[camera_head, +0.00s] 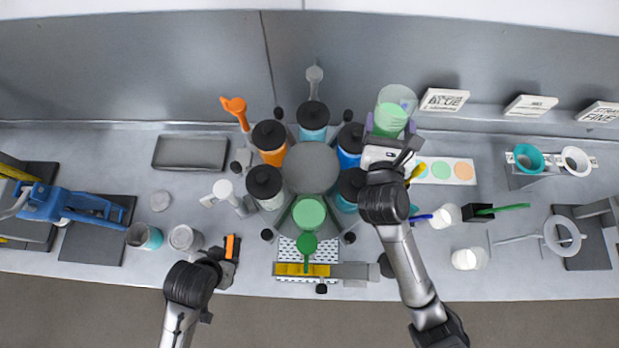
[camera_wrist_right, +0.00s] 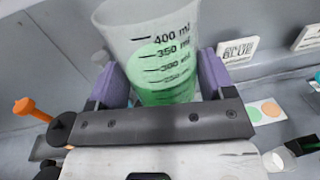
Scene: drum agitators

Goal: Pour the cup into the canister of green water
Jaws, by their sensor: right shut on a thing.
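My right gripper (camera_head: 389,132) is shut on a clear cup (camera_head: 397,95) behind and right of the ring of canisters. In the right wrist view the cup (camera_wrist_right: 150,50) has black millilitre marks and green contents, between the purple finger pads of my right gripper (camera_wrist_right: 160,85). It looks roughly upright, raised above the bench. The green canister (camera_head: 309,211) is at the front of the ring, with a round green surface facing up and no black lid. The cup is well apart from it. My left gripper (camera_head: 228,252) is low at the front left; its jaws are unclear.
Several canisters with black lids, including an orange one (camera_head: 273,155), ring a grey round hub (camera_head: 312,167). A green round-headed tool (camera_head: 307,244) stands in front. A colour-dot card (camera_head: 446,171) and small white cups (camera_head: 464,259) lie right.

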